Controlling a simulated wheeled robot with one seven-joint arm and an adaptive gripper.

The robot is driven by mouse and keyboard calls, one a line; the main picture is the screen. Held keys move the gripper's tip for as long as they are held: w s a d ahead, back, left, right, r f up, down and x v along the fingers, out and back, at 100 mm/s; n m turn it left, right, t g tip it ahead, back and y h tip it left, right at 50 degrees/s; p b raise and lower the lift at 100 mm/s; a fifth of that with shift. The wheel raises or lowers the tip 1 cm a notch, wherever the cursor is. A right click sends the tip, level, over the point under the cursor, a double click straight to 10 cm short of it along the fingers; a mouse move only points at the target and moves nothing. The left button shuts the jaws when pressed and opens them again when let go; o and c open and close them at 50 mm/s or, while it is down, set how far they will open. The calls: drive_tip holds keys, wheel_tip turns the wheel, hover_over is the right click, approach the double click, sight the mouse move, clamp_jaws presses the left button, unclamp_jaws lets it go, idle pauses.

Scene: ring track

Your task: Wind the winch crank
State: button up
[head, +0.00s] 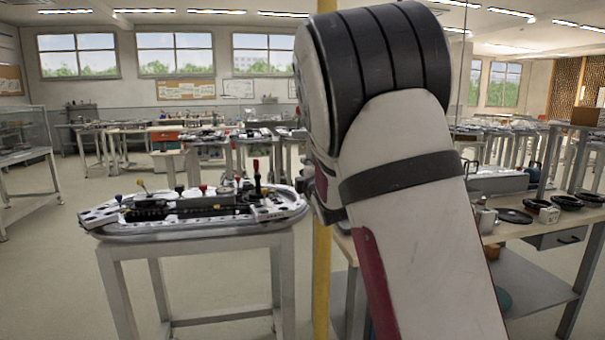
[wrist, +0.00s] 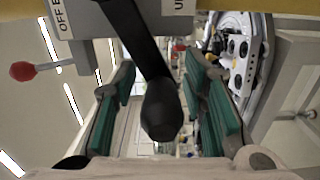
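In the wrist view, a black crank arm with a thick rounded black grip (wrist: 162,108) runs down from a grey labelled box (wrist: 82,18). My gripper (wrist: 160,72) has its two green-padded fingers apart, one on each side of the crank grip. Gaps show between the grip and both pads, so the gripper is open around it and not closed on it. In the head view my own arm covers the gripper and the crank. Only a yellow post (head: 321,275) shows beside the arm.
A lever with a red knob (wrist: 22,71) sticks out left of the box in the wrist view. In the head view, a stand with a grey lever panel (head: 200,228) is at left. A bench (head: 535,228) with dark round parts is at right. Open floor lies at far left.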

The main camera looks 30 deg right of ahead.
drive_tip(key=shift+a+r, duration=0.1)
drive_tip(key=shift+a, duration=0.1)
drive_tip(key=shift+s, duration=0.15)
drive_tip(key=v, duration=1.1)
drive_tip(key=shift+s, duration=0.35)
